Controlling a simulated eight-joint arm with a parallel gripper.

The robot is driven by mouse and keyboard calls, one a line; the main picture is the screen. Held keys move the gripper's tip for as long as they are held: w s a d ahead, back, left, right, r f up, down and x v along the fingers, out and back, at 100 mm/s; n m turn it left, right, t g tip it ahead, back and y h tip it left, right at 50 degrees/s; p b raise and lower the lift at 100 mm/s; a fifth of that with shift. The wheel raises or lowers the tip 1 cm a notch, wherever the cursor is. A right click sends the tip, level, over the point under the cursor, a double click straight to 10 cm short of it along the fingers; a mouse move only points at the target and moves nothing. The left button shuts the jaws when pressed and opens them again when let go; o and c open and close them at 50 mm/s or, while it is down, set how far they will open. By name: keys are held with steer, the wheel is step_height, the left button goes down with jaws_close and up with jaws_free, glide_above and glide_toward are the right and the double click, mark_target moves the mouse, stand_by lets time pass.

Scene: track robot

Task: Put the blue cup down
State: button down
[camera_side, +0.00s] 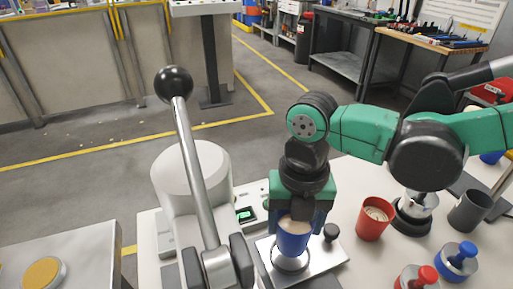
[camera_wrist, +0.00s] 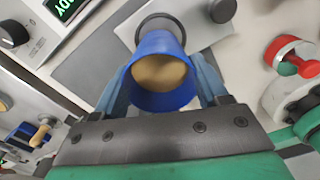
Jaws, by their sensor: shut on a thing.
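The blue cup (camera_side: 293,245) is upright in my gripper (camera_side: 293,217), which is shut on it with one finger on each side. In the wrist view the blue cup (camera_wrist: 162,102) lies between the two blue-grey fingers and holds a tan filling (camera_wrist: 160,73). In the side view the cup is over a round metal seat on a steel plate (camera_side: 322,265). I cannot tell whether its base touches the seat. In the wrist view, part of a dark ring (camera_wrist: 153,19) shows beyond the cup.
A black knob (camera_side: 331,232) stands on the plate, close right of the cup. A red cup (camera_side: 373,218), a grey cup (camera_side: 470,211) and red and blue knobbed pieces (camera_side: 458,260) stand to the right. A tall lever (camera_side: 195,165) with a black ball rises at left.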

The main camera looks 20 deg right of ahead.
step_height(320, 180, up, 16)
steer(key=w+d+f+m, duration=0.2)
steer(key=w+d+m, duration=0.2)
steer(key=w+d, duration=0.9)
steer(key=shift+s+d+f, duration=0.2)
steer(key=shift+s+f, duration=0.05)
steer(key=shift+f, duration=2.95)
steer(key=shift+s+d+f, duration=0.15)
steer(key=shift+s+f, duration=0.1)
steer(key=shift+f, duration=3)
steer(key=shift+s+d+f, duration=0.2)
steer(key=shift+s+f, duration=0.05)
steer(key=shift+f, duration=2.95)
steer(key=shift+f, duration=0.15)
steer(key=shift+c, duration=0.2)
jaws_free()
